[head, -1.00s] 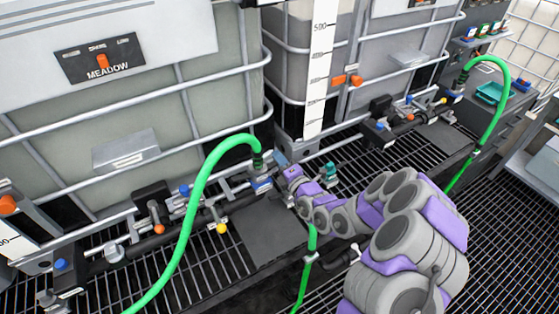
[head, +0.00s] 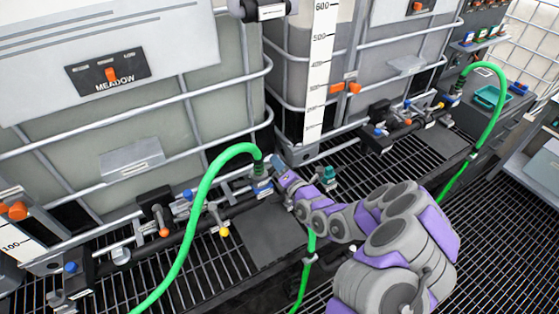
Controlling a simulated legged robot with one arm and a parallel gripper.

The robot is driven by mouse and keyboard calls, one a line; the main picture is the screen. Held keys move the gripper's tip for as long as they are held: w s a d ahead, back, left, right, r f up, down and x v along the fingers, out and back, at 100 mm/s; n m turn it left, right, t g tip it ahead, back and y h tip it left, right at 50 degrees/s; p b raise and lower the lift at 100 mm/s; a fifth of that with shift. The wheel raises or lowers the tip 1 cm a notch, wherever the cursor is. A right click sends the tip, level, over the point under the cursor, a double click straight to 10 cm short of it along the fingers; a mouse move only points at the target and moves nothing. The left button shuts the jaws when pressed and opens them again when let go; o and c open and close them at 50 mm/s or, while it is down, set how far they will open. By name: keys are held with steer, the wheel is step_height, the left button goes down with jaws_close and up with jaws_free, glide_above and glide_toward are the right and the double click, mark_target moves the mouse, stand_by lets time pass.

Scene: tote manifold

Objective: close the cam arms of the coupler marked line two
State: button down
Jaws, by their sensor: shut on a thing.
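The coupler (head: 261,184) at the end of the left green hose stands on the pipe between the two totes. It has a dark green ribbed collar and a blue band with a white label too small to read. My gripper (head: 279,166) reaches in from the right, at the coupler's right side, and is shut. Its fingertips and what they grip are too small to make out clearly, but they are at the coupler's cam arm side. The position of the cam arms cannot be told.
The left green hose (head: 190,220) arches up from the coupler and down to the front. A teal fitting (head: 327,174) stands just right of my gripper. A yellow-tipped valve handle (head: 222,230) is at left. A flat dark plate (head: 268,230) lies in front. A second green hose (head: 497,105) is far right.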

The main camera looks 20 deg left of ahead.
mark_target(272, 169)
steer(key=n+p, duration=0.2)
steer(key=r+n+p, duration=0.1)
steer(key=shift+s+a+r+n, duration=0.1)
steer(key=shift+s+a+n, duration=0.2)
steer(key=shift+s+n, duration=0.1)
steer(key=n, duration=0.1)
steer(key=n+p, duration=0.1)
steer(key=p, duration=0.1)
steer(key=shift+s+a+r+n, duration=0.25)
steer(key=shift+s+a+n, duration=0.05)
steer(key=shift+s+n, duration=0.1)
steer(key=shift+s+a+n+p, duration=0.15)
steer(key=shift+n+p, duration=0.2)
steer(key=shift+n, duration=0.35)
steer(key=c, duration=1.2)
jaws_free()
steer(key=shift+a, duration=0.1)
